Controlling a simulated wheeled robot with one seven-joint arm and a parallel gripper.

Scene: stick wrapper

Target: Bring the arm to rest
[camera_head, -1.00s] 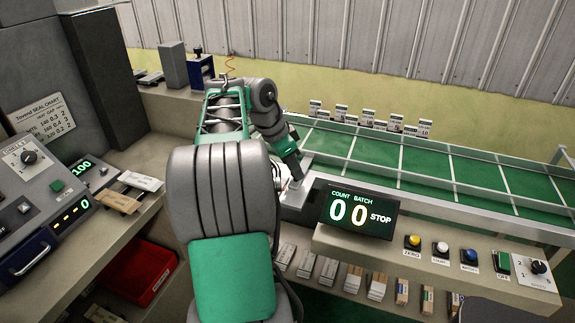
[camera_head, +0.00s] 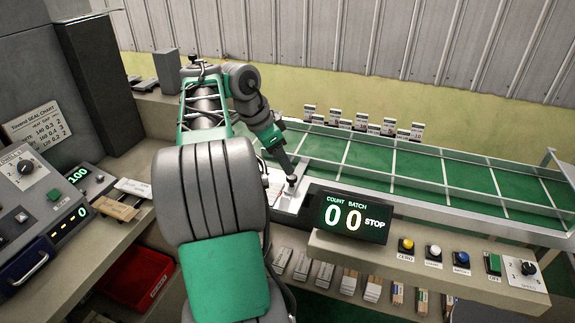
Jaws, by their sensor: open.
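My arm reaches forward through the middle-left of the head view, in grey and green. It bends at the far end and points down toward the pale metal plate (camera_head: 290,204) at the left end of the conveyor. My gripper (camera_head: 292,180) is small and dark at the arm's tip, just above or at this plate. I cannot tell whether it touches the plate. No object shows in the gripper, though its fingers are too small to see clearly.
A green conveyor (camera_head: 420,172) with rails runs to the right. A counter display (camera_head: 350,214) reads 00 STOP, with several buttons beside it. A control box (camera_head: 40,205) stands at left. A red bin (camera_head: 138,276) sits below the left bench.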

